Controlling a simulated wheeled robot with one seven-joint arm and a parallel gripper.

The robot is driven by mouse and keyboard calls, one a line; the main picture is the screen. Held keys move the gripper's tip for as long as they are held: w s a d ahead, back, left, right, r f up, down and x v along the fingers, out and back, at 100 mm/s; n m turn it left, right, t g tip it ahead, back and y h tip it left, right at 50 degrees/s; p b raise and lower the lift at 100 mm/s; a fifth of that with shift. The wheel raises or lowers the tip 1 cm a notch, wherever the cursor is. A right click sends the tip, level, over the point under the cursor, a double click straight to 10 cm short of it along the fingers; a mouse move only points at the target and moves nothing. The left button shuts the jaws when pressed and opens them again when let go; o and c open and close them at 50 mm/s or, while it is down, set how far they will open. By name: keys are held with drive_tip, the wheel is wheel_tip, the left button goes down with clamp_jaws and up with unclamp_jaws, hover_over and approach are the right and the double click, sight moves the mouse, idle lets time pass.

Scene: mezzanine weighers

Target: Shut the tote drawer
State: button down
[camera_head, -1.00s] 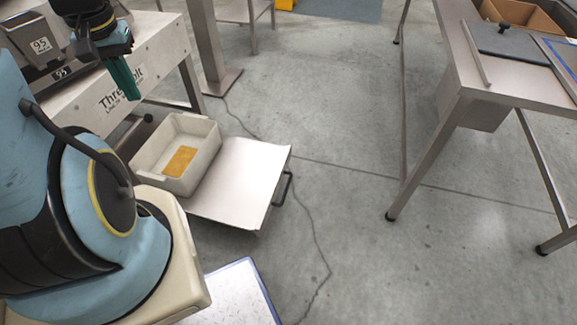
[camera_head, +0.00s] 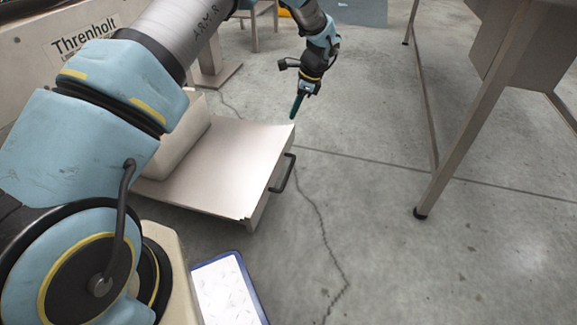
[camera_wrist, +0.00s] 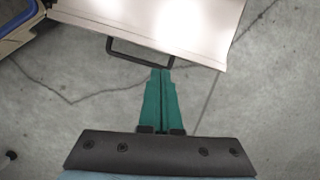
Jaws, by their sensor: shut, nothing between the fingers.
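The tote drawer (camera_head: 215,165) is pulled out low over the floor, a flat pale metal tray with a black bar handle (camera_head: 283,174) on its front edge. In the wrist view the drawer (camera_wrist: 165,22) is at the top, and its handle (camera_wrist: 125,55) sticks out towards my gripper. My gripper (camera_head: 294,116) is shut and empty, with green fingers, beside the drawer's far front corner. In the wrist view my fingertips (camera_wrist: 162,72) are close to the right end of the handle; I cannot tell if they touch it. A pale tote (camera_head: 185,140) on the drawer is partly hidden by my arm.
A metal table with a leg (camera_head: 470,125) stands at the right. The Threnholt weigher frame (camera_head: 50,50) is at the left. The floor in front of the drawer is clear, with a crack along it.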

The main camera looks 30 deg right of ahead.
drive_tip(key=s+d+f+m+b, duration=0.25)
drive_tip(key=d+f, duration=0.25)
drive_tip(key=f, duration=0.3)
drive_tip(key=b, duration=0.4)
approach(293, 159)
drive_tip(key=shift+t, duration=0.3)
drive_tip(key=x, duration=0.4)
drive_tip(key=shift+s+f, duration=0.15)
drive_tip(key=shift+f, duration=0.3)
drive_tip(key=shift+w+a+r+b, duration=0.25)
drive_tip(key=shift+w+a+b, duration=0.3)
drive_tip(key=shift+w+a, duration=0.35)
drive_tip(key=shift+w+a+r, duration=0.1)
drive_tip(key=shift+w+a, duration=0.25)
drive_tip(key=shift+a, duration=0.1)
